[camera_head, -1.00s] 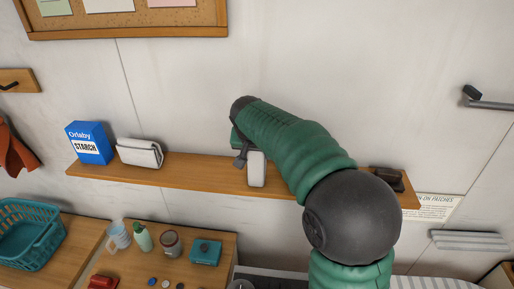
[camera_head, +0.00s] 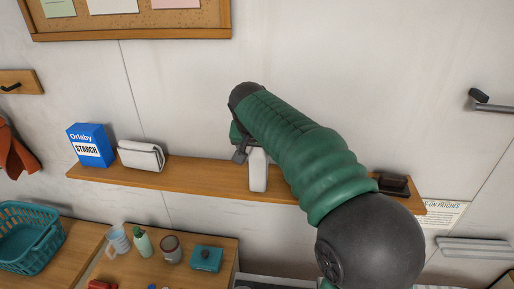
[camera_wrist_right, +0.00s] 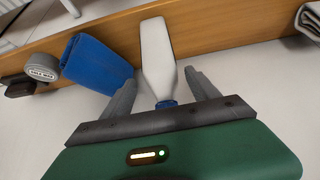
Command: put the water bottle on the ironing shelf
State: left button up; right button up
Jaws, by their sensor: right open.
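A white bottle (camera_head: 258,172) stands upright on the wooden shelf (camera_head: 205,180); I take it for the water bottle. In the right wrist view the bottle (camera_wrist_right: 158,55) shows a pale body and a blue cap, with its base at the shelf (camera_wrist_right: 210,38). My right gripper (camera_head: 240,152) is at the bottle's upper end. In the wrist view the fingers of the right gripper (camera_wrist_right: 163,92) are apart, one on each side of the cap and neck, with gaps visible. My left gripper is not in view.
A blue starch box (camera_head: 90,146) and a folded white cloth (camera_head: 141,156) stand left on the shelf. A dark item (camera_head: 392,185) sits at its right end.

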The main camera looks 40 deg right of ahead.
jog(key=b+v, duration=0.1)
jog(key=v, duration=0.7)
jog(key=a+f+n+y, duration=0.25)
jog(key=a+f, duration=0.35)
jog(key=f, duration=0.5)
jog(key=a+f+n+y, duration=0.1)
jog(key=a+f+n, duration=0.4)
jog(key=f, duration=0.6)
jog(key=s+a+f+n+g+y, duration=0.1)
jog(key=s+a+f+n, duration=0.2)
jog(key=s+a+f, duration=0.7)
notch_tip(320, 180, down, 4)
jog(key=shift+s+a+r+g+y, duration=0.2)
jog(key=shift+s+g+y, duration=0.15)
jog(key=shift+s, duration=0.45)
